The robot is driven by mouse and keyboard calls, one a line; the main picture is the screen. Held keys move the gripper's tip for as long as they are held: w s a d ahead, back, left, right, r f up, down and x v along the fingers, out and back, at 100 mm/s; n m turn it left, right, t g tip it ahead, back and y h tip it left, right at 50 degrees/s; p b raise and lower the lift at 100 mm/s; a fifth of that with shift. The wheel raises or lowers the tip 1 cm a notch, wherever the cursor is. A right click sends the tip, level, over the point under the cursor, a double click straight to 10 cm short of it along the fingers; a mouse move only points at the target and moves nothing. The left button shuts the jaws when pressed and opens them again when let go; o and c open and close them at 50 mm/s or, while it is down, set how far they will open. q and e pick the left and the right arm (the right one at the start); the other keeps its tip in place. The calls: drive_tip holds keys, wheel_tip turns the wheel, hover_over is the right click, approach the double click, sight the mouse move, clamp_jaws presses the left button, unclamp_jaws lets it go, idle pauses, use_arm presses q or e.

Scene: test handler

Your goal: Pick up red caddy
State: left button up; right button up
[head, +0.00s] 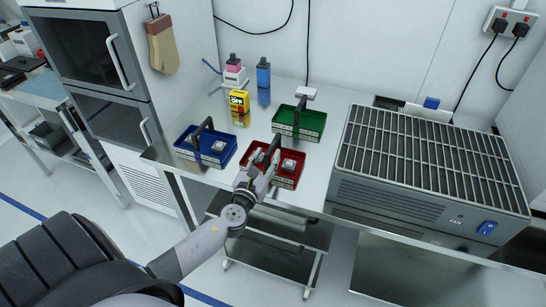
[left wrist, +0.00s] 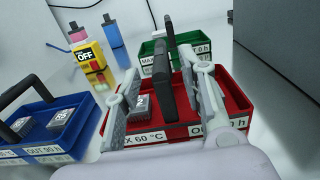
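The red caddy (head: 303,161) stands on the metal bench, with a dark upright handle and small grey blocks inside. In the left wrist view the red caddy (left wrist: 236,97) lies behind my fingers, and its black handle (left wrist: 163,84) rises between them. My left gripper (head: 266,166) is over the front of the caddy in the head view. In the left wrist view my left gripper (left wrist: 166,100) is open, with one finger on each side of the handle and gaps visible. My fingers and wrist hide part of the caddy. My right gripper is not in view.
A blue caddy (head: 219,160) stands left of the red one, and a green caddy (head: 311,123) behind it. A yellow OFF device (head: 239,101) and two bottles stand further back. A large grilled fan box (head: 400,190) takes up the bench to the right.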

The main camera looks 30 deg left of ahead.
sight(273, 146)
use_arm(q)
drive_tip(key=shift+x, duration=3)
drive_tip(key=shift+d+f, duration=0.1)
drive_tip(key=shift+c, duration=0.7)
clamp_jaws()
drive_tip(key=shift+p, duration=0.3)
